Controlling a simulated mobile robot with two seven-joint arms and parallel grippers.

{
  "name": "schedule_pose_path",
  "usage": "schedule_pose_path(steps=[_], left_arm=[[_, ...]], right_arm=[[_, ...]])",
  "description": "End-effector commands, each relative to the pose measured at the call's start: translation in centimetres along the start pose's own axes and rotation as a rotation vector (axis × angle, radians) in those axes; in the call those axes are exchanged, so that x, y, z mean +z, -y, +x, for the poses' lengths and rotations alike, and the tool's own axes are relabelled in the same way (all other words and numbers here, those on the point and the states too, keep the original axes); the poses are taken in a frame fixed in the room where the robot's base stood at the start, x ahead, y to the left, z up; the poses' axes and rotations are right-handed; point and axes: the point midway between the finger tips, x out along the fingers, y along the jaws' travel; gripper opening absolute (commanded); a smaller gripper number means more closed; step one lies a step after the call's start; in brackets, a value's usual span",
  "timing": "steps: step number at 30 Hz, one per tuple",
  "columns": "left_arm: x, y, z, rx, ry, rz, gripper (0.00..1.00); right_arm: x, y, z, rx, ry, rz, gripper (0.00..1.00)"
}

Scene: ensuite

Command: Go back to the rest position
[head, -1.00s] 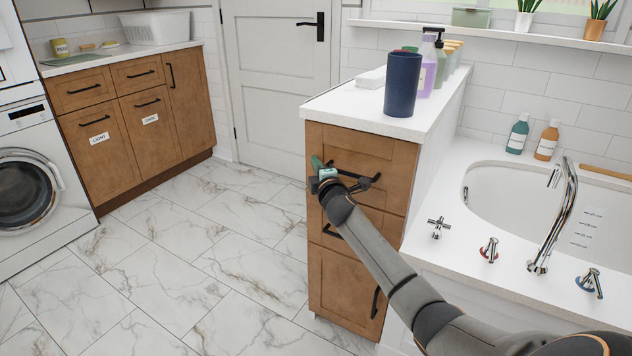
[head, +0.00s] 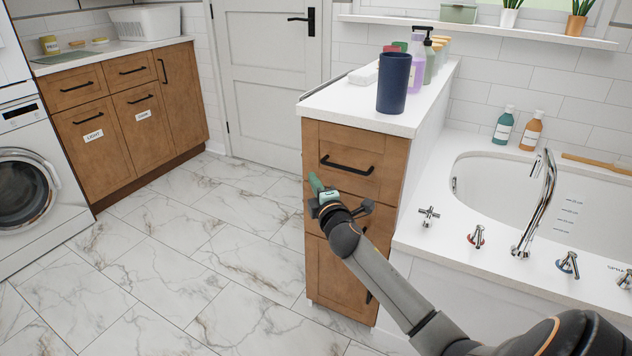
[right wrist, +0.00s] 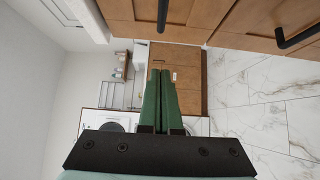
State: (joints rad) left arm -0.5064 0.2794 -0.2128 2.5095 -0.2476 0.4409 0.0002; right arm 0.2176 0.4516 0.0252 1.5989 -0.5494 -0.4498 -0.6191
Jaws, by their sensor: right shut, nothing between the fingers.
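My right gripper (head: 317,187) is in front of the wooden drawer unit, a little below the top drawer's black handle (head: 346,165). Its green fingers (right wrist: 160,101) show in the right wrist view, shut together with nothing between them. It looks apart from the handle. The drawers (head: 376,162) appear closed. My right arm comes in from the lower right and hides part of the lower drawers. My left gripper is not in view.
A dark blue cup (head: 394,83) and several bottles stand on the drawer unit's white top (head: 349,112). The bathtub (head: 480,180) with its chrome tap (head: 541,205) is at the right. A washing machine (head: 28,185) stands at the left. The marble floor (head: 190,255) between is clear.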

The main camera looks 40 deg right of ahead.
Motion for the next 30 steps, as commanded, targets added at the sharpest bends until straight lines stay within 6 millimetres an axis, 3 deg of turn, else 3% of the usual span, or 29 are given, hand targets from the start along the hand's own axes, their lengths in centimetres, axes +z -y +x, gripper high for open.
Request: schedule_pose_path(steps=[4, 13, 17, 20, 23, 27, 30], left_arm=[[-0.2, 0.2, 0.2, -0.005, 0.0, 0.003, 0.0], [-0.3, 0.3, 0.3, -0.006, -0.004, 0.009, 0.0], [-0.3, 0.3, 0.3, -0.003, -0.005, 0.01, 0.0], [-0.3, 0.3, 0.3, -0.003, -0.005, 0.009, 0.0], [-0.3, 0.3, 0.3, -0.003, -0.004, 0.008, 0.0], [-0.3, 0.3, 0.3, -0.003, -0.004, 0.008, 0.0], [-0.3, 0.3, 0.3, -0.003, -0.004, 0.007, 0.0]], right_arm=[[0.0, 0.0, -1.3, 0.0, -0.001, -0.001, 0.0], [-0.1, 0.0, -1.7, 0.001, -0.002, 0.0, 0.0], [-2.1, 0.0, -2.9, 0.015, -0.068, 0.043, 0.0], [-6.2, -0.2, -5.8, 0.042, -0.206, 0.141, 0.0], [-11.4, -1.4, -10.8, 0.072, -0.403, 0.301, 0.0], [-17.2, -4.5, -19.2, 0.099, -0.681, 0.571, 0.0], [-19.4, -7.4, -25.0, 0.109, -0.849, 0.759, 0.0]])
